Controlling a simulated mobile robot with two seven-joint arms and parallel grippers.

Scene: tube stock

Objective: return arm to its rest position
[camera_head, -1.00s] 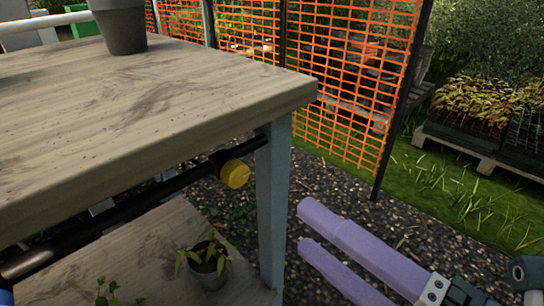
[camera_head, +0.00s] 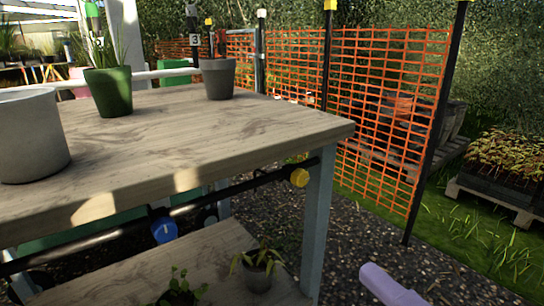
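My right gripper (camera_head: 392,286) shows only as one lilac finger at the bottom right edge of the head view. Its other finger and the rest of the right arm are out of frame. The finger is over the gravel, to the right of the wooden table (camera_head: 230,125) and clear of its leg. I see nothing held at the visible fingertip. My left gripper and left arm are not in view.
The table bears a grey-white pot (camera_head: 30,135), a green pot (camera_head: 110,92) with a plant, and a dark grey pot (camera_head: 218,80). Small plants stand on its lower shelf (camera_head: 130,285). Orange mesh fencing (camera_head: 385,110) stands behind. Gravel (camera_head: 355,235) lies open at right.

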